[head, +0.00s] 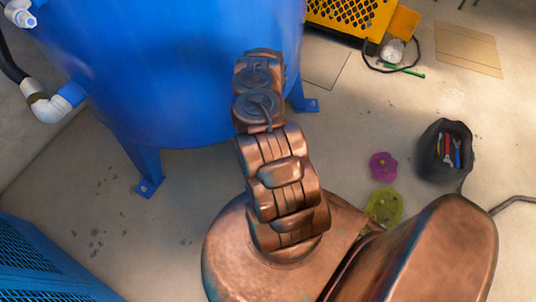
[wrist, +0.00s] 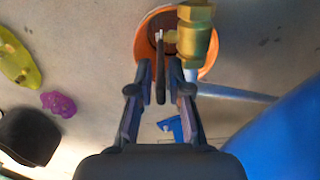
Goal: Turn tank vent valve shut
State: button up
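The brass vent valve (wrist: 197,38) is at the top of the wrist view, right of centre. A thin dark lever (wrist: 160,82), seen nearly edge-on, lies just left of its body. My gripper (wrist: 159,66) is open, its two fingers on either side of the lever. A gap shows between the lever and each finger, so I see no contact. The blue tank (head: 170,70) fills the upper left of the head view and the right edge of the wrist view (wrist: 285,135). In the head view, the valve and gripper cannot be made out.
An orange bucket (wrist: 146,42) stands below the valve. A black tool bag (head: 432,165), a purple patch (head: 382,166) and a yellow-green patch (head: 384,206) are on the floor at right. A yellow machine (head: 350,14) stands behind. A tank leg (head: 149,172) reaches the floor.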

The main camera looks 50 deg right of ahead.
jog(key=shift+w+a+r, duration=0.1)
jog(key=shift+r, duration=0.1)
jog(key=shift+w+r, duration=0.1)
jog(key=shift+r, duration=0.45)
notch_tip(320, 180, up, 10)
jog(key=shift+r, duration=0.25)
dwell(0.6)
dwell(0.5)
